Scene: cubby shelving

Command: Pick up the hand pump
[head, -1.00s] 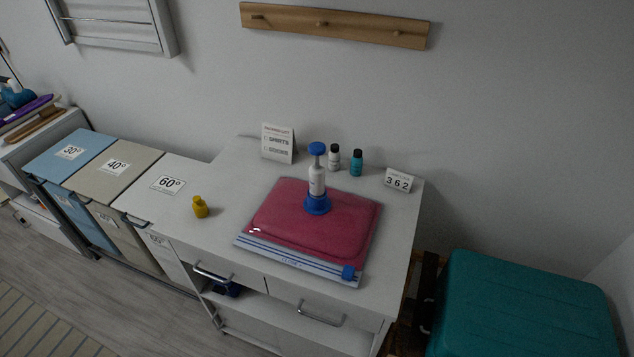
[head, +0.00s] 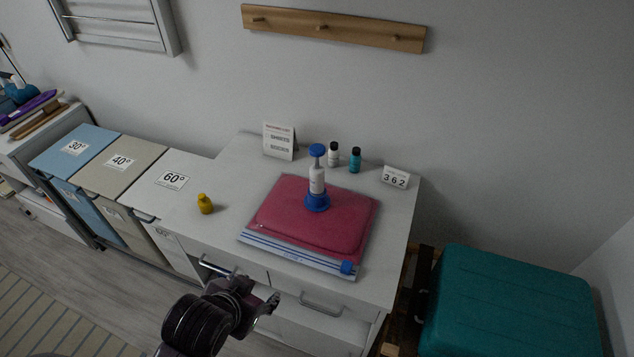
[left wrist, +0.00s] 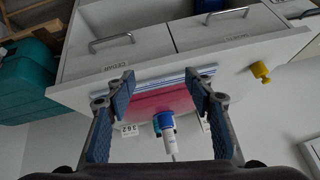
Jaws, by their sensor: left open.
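The hand pump (head: 317,180) has a white barrel with a blue knob on top and a blue round base. It stands upright on a pink vacuum bag (head: 280,225) on the white cabinet top. In the left wrist view the pump (left wrist: 170,138) shows beyond and between the fingers, with the bag (left wrist: 165,102) around its base. My left gripper (head: 270,300) is in front of the cabinet's drawers, well short of the pump. In the left wrist view its blue-padded fingers (left wrist: 160,88) are spread with nothing between them. My right gripper is not in view.
A white bottle (head: 334,154) and a teal bottle (head: 355,160) stand behind the pump, with a number sign (head: 396,177) to their right. A yellow object (head: 205,204) stands left of the bag. Drawer handles (head: 321,305) jut from the cabinet front. A teal case (head: 510,300) is at right.

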